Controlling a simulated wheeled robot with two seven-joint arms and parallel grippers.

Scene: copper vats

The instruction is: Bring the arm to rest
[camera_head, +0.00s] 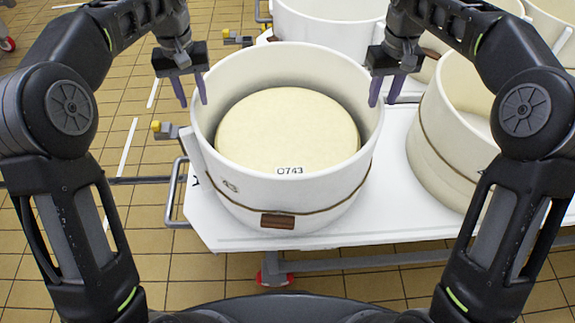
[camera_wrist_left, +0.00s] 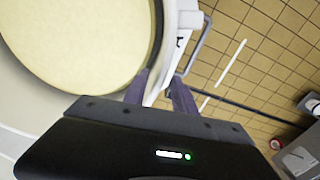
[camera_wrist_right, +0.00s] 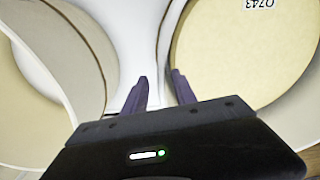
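A large white round vat (camera_head: 285,205) with a brown band and wooden block stands upright on the white table. A pale yellow cheese wheel (camera_head: 288,128) marked 0743 lies inside it. My left gripper (camera_head: 191,92) is at the vat's left rim, fingers apart and pointing down. In the left wrist view (camera_wrist_left: 160,88) the rim shows between its fingers. My right gripper (camera_head: 385,90) is at the right rim, fingers also apart. In the right wrist view (camera_wrist_right: 160,90) a strip of rim shows between them. I cannot tell whether either gripper touches the vat.
The white table (camera_head: 335,232) has a metal handle (camera_head: 173,195) at its left end. Another white vat (camera_head: 440,140) stands close on the right, and more stand behind (camera_head: 325,20). The tiled floor (camera_head: 110,150) is open on the left.

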